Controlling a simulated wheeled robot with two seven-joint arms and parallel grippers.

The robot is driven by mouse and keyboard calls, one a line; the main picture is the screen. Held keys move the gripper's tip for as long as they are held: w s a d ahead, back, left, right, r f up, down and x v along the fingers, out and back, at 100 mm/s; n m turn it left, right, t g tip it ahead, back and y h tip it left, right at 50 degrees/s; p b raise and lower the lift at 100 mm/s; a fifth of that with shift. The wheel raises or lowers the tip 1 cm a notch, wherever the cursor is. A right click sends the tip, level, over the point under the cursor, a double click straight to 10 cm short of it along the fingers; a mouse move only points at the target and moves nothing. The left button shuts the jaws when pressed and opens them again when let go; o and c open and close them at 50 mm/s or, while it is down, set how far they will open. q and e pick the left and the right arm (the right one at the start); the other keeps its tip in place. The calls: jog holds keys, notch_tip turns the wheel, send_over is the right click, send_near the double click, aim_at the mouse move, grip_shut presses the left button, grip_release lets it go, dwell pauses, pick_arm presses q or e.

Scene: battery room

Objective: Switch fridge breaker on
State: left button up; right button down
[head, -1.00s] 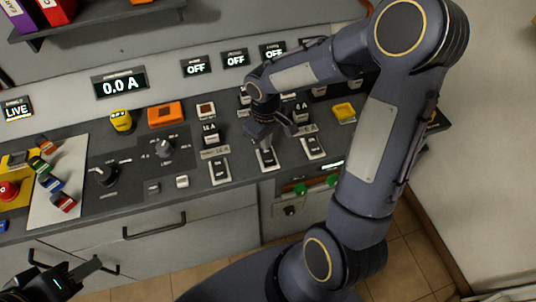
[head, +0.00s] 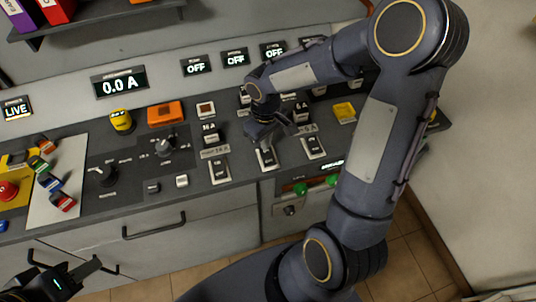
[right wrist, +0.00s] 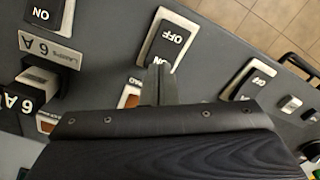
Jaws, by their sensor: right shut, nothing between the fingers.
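Three rocker breakers stand in a row on the dark sloping panel in the head view: a left one (head: 219,172), a middle one (head: 266,158) and a right one (head: 314,147). My right gripper (head: 280,134) is shut and empty, just behind the middle breaker. In the right wrist view my right fingers (right wrist: 159,82) reach the near end of the middle breaker (right wrist: 168,42), whose visible face reads OFF; contact is unclear. The breaker at the left there (right wrist: 45,12) has a Lamps 6 A label. I cannot read a fridge label. My left gripper (head: 85,270) is at bottom left, its jaw opening unclear.
Small displays (head: 196,66) above the panel read OFF, and the ammeter (head: 120,83) reads 0.0 A. Rotary knobs (head: 104,175), a yellow button (head: 121,121) and an orange block (head: 165,113) are to the left. Drawers with handles (head: 155,230) are below the panel.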

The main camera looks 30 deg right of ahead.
jog(key=shift+f+b, duration=0.65)
jog(key=shift+f, duration=0.15)
jog(key=shift+r, duration=0.1)
jog(key=shift+r+p, duration=2.7)
jog(key=shift+r, duration=0.8)
jog(key=s+a+r+m+t+y, duration=0.2)
jog(key=s+r, duration=0.3)
jog(key=s, duration=0.3)
jog(key=s+a+r+m+t+y, duration=0.1)
jog(key=s+a+r+m+t, duration=0.1)
jog(key=s+r, duration=0.4)
jog(key=s+t, duration=0.1)
jog(key=s, duration=0.2)
jog(key=shift+r+m+t+y, duration=0.3)
jog(key=shift+m+y, duration=0.1)
